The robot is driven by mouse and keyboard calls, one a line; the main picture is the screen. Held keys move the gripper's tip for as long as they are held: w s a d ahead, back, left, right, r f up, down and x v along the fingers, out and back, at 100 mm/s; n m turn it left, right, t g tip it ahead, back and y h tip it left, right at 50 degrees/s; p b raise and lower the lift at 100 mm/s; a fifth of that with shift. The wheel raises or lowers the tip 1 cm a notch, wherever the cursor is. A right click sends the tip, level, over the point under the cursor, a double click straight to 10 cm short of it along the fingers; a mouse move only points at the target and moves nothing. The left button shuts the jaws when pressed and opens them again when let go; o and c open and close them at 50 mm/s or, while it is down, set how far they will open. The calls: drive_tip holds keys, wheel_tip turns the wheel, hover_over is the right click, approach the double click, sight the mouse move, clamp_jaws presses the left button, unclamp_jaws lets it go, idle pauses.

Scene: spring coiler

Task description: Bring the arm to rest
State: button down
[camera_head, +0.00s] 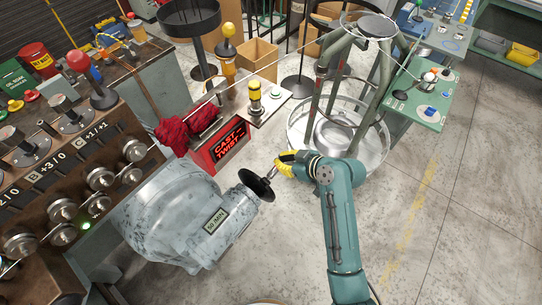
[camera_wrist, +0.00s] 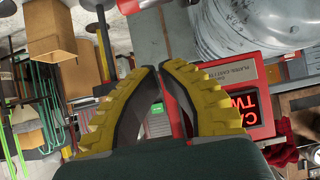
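My gripper (camera_head: 276,170) hangs in the middle of the head view, at the end of my teal arm, with its yellow-backed fingers pointing left. In the head view its tips overlap the edge of a black disc (camera_head: 257,185) on the grey machine (camera_head: 170,210); I cannot tell from this view whether they touch. In the wrist view the two fingers (camera_wrist: 160,68) curve in until their tips nearly meet, with only a thin gap and nothing visible held between them.
A red "CAST TWIST" display (camera_head: 222,146) with red cloth (camera_head: 188,127) stands behind the machine; the display also shows in the wrist view (camera_wrist: 240,100). A green-legged reel stand (camera_head: 340,85) is just behind my gripper. Clear floor (camera_head: 450,210) lies to the right.

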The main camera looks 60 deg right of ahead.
drive_tip(key=shift+v, duration=0.9)
